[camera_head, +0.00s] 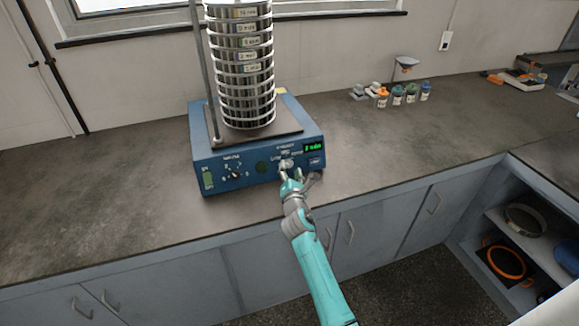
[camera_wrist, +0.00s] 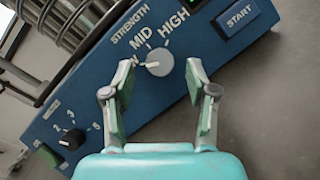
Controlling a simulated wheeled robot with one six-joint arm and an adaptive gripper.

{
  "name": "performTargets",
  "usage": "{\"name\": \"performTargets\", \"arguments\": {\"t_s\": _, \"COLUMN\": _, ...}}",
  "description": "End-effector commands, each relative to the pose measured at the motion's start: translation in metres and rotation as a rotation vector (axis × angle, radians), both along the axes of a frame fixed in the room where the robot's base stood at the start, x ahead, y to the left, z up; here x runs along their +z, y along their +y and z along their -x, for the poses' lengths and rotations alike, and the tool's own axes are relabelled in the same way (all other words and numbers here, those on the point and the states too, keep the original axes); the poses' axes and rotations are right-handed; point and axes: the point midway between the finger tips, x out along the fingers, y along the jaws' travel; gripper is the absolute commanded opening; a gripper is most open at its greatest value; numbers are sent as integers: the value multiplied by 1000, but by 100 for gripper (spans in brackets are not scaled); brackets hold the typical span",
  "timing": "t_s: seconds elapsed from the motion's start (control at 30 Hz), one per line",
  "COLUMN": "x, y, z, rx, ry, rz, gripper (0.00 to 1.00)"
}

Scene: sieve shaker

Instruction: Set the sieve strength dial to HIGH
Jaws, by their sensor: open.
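The strength dial (camera_wrist: 159,62) is a light grey round knob on the blue front panel of the sieve shaker (camera_head: 236,172). In the wrist view, MID and HIGH are readable above it; the label at its left is partly hidden by a finger. A faint mark on the knob seems to point left, towards that label, but it is small. My gripper (camera_wrist: 158,70) is open, with one finger on each side of the dial and gaps showing. In the head view my gripper (camera_head: 290,174) is at the panel's right half and partly covers the dial.
A sieve stack (camera_head: 240,65) stands on the shaker beside a metal rod. The START button (camera_wrist: 238,18) is right of the dial, below a green display (camera_head: 314,148). A second, numbered dial (camera_wrist: 72,139) is at the left. Small bottles (camera_head: 397,95) stand further right on the counter.

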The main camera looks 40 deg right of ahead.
Motion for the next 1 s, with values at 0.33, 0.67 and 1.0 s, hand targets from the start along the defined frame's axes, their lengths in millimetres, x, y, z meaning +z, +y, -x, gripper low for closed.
{"name": "performTargets", "arguments": {"t_s": 0.33, "x": 0, "y": -13, "z": -21, "rx": -1, "ry": 1, "rz": 0, "gripper": 57}}
{"name": "performTargets", "arguments": {"t_s": 0.67, "x": 0, "y": -13, "z": -21, "rx": 0, "ry": 0, "rz": 0, "gripper": 37}}
{"name": "performTargets", "arguments": {"t_s": 1.0, "x": 0, "y": -13, "z": -21, "rx": -2, "ry": -2, "rz": -5, "gripper": 0}}
